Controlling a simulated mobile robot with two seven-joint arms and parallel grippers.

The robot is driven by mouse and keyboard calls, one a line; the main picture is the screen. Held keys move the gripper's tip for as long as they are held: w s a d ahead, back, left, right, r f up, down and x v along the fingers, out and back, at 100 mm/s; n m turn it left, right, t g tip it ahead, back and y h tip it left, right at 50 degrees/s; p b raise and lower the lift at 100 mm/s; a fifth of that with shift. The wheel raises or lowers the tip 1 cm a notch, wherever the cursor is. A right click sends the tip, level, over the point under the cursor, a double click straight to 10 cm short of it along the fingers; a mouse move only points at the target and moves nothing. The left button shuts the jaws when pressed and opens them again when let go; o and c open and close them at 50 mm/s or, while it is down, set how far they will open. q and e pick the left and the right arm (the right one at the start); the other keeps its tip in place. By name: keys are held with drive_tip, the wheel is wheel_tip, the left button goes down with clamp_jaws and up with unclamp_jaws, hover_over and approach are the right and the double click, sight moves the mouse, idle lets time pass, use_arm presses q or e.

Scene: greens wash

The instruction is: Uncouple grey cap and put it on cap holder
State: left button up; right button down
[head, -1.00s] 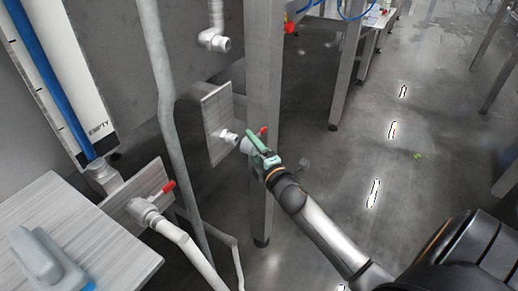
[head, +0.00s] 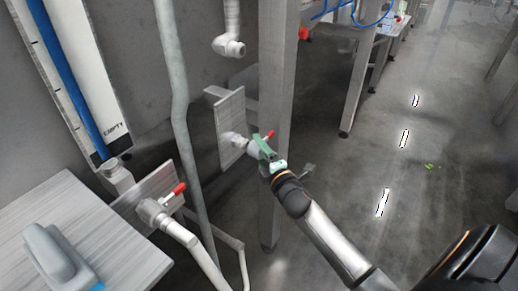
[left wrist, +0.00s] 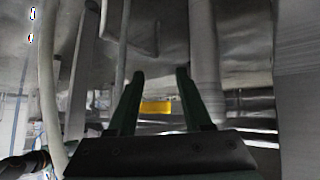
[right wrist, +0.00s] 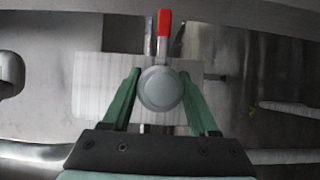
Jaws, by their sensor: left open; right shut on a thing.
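The grey cap (right wrist: 160,89) shows as a round disc in the right wrist view, between the fingers of my right gripper (right wrist: 159,100). My right gripper is shut on it. In the head view my right gripper (head: 268,152) is at the fitting on the middle metal plate (head: 231,128), with a red lever (head: 270,134) close by. The fingers mostly hide the cap there; I cannot tell whether it is still joined to the fitting. My left gripper (left wrist: 155,95) is open and empty in the left wrist view, outside the head view. I cannot make out the cap holder.
A second plate carries a red-levered valve (head: 152,211) with a white hose. A bare elbow pipe (head: 231,46) hangs above. A steel post (head: 272,210) stands behind my right gripper. A metal table (head: 40,205) bears a grey handled object (head: 55,259). Open floor lies right.

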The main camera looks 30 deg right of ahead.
sight(247, 146)
idle(0.7)
drive_tip(key=shift+w+a, duration=0.2)
drive_tip(key=shift+w, duration=0.3)
drive_tip(key=shift+w+a, duration=0.2)
drive_tip(key=shift+w, duration=0.3)
drive_tip(key=shift+w+a+b, duration=0.25)
drive_tip(key=shift+w+b, duration=0.05)
drive_tip(key=shift+w, duration=0.3)
drive_tip(key=shift+w+a, duration=0.2)
drive_tip(key=shift+w, duration=0.2)
drive_tip(key=shift+c, duration=0.4)
unclamp_jaws()
drive_tip(key=shift+w, duration=0.1)
drive_tip(key=shift+f, duration=0.1)
